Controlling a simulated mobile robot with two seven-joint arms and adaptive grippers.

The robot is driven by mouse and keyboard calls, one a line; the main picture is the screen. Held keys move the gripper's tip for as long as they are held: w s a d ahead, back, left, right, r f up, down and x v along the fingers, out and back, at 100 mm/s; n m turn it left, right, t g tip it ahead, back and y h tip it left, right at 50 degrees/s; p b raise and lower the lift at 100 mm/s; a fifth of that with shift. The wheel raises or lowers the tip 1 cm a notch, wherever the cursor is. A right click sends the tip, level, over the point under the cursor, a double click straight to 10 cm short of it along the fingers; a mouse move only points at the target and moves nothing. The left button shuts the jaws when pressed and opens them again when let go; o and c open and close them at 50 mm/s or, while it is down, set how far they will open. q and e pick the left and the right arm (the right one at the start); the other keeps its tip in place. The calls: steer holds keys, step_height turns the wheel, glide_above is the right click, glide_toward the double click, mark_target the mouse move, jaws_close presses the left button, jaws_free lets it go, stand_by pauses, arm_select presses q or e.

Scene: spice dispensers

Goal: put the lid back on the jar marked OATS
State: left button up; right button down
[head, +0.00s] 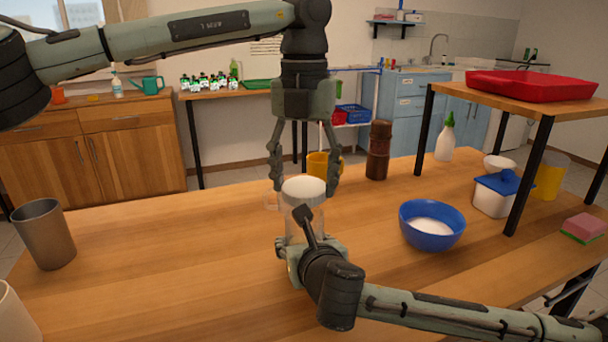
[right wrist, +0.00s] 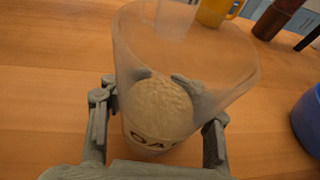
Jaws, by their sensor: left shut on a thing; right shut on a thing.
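The clear jar (head: 294,222) stands upright near the middle of the table. In the right wrist view the jar (right wrist: 150,50) holds pale oats (right wrist: 160,108), and part of a dark label starting "OA" shows low on it. My right gripper (head: 308,247) is shut around the lower jar; its fingers also show in the right wrist view (right wrist: 158,125). The white lid (head: 304,187) is at the top of the jar in the head view, between the fingers of my left gripper (head: 305,188), which points down and is shut on it.
A blue bowl (head: 432,225) with white contents stands right of the jar. A brown grinder (head: 378,150) and yellow mug (head: 318,165) are behind it. A grey cup (head: 45,233) is at left. A raised shelf with a red tray (head: 530,86) is at right.

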arm_select(q)
steer(key=shift+f, duration=0.8)
steer(key=shift+f, duration=0.6)
steer(key=m, duration=0.9)
steer(key=shift+m, duration=0.4)
steer(key=o, duration=1)
steer(key=shift+r, duration=0.1)
